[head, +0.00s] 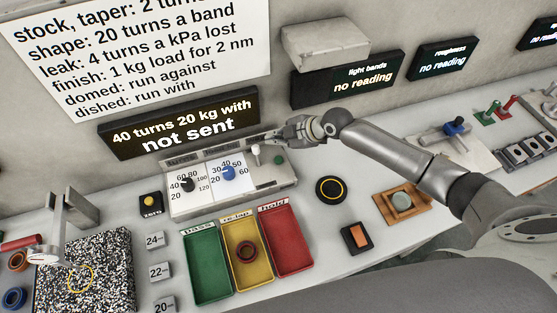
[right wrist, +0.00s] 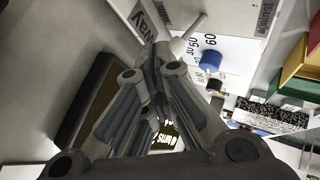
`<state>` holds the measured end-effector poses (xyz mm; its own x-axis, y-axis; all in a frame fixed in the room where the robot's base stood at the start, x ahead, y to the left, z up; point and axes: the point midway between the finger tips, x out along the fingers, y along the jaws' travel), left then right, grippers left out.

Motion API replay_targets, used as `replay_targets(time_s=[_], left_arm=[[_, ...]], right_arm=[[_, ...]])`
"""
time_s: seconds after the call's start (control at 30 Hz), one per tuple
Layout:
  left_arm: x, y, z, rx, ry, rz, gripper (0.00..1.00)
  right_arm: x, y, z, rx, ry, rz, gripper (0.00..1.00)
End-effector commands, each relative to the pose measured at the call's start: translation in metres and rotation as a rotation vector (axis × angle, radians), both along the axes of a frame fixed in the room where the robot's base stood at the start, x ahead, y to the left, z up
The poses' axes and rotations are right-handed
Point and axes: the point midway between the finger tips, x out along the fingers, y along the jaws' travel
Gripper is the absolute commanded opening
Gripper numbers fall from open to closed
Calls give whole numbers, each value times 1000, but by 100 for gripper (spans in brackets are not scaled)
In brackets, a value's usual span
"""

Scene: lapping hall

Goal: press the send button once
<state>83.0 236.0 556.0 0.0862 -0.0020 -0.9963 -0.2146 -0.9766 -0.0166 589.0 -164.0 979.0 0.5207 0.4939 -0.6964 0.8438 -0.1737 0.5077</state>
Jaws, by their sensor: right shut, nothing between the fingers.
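I cannot read a label on the green button. The display above (head: 180,122) reads "40 turns 20 kg with not sent". My right gripper (head: 278,135) is shut and empty, above the back of the panel's right end, near the lever. In the right wrist view its fingers (right wrist: 155,55) are together beside the white lever (right wrist: 188,33); the blue knob (right wrist: 209,61) lies beyond. My left gripper is out of view.
Green (head: 207,265), yellow (head: 241,270) and red (head: 287,243) trays stand in front of the panel. A yellow button marked zero (head: 150,201) is left of it. A black round disc (head: 331,189) and a wooden block (head: 402,204) lie to the right. Bare bench shows between them.

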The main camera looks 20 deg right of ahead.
Motion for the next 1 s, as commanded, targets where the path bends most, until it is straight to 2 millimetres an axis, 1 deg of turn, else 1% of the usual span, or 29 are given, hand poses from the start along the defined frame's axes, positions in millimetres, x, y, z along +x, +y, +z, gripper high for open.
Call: replay_targets(time_s=[0.03,0.3,0.4,0.57,1.0], left_arm=[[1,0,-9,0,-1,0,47],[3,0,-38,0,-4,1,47],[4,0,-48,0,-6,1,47],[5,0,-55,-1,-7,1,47],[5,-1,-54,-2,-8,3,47]], right_arm=[[0,0,-12,0,1,0,0],[-1,0,-53,1,3,0,0],[0,0,-63,0,1,1,0],[0,0,-69,0,0,0,0],[0,0,-69,0,0,0,0]])
